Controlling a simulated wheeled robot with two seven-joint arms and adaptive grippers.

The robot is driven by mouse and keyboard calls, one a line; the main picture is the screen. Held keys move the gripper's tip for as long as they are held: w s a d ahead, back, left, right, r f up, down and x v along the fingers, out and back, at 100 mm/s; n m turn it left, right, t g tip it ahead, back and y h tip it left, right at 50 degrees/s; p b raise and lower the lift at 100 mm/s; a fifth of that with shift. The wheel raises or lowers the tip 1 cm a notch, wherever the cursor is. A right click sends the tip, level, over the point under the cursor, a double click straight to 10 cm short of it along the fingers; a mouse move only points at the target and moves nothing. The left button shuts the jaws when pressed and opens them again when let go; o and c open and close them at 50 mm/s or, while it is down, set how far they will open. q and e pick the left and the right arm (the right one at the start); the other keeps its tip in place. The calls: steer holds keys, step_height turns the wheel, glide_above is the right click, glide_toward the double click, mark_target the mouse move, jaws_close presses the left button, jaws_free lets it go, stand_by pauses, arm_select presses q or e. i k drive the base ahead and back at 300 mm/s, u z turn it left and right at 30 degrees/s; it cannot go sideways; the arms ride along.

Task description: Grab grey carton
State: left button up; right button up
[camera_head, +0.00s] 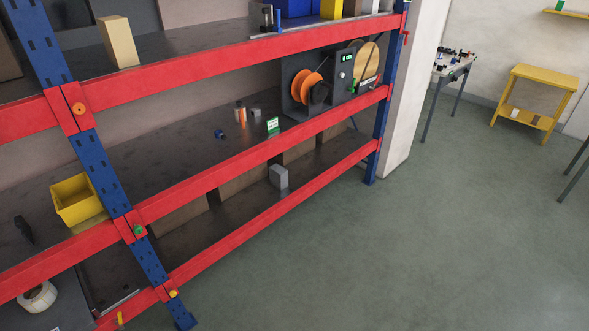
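A small grey box, which looks like the grey carton (278,177), stands upright on the lower shelf (232,205) of the rack, near its front red beam. A smaller grey block (256,113) sits on the shelf above, among small items. Neither of my grippers is in the head view.
The rack has red beams (230,155) and blue uprights (93,174). A labeller with orange spool (307,87) stands on the middle shelf. A yellow bin (75,200) sits at left. Brown boxes (180,215) line the lower shelf's back. The green floor (400,250) in front is clear.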

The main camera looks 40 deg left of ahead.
mark_target(278, 175)
steer(key=u, duration=0.05)
steer(key=i, duration=1.85)
steer(key=u, duration=0.8)
steer(key=i, duration=0.95)
steer(key=u, duration=1.6)
steer(key=i, duration=0.75)
steer(key=u, duration=0.65)
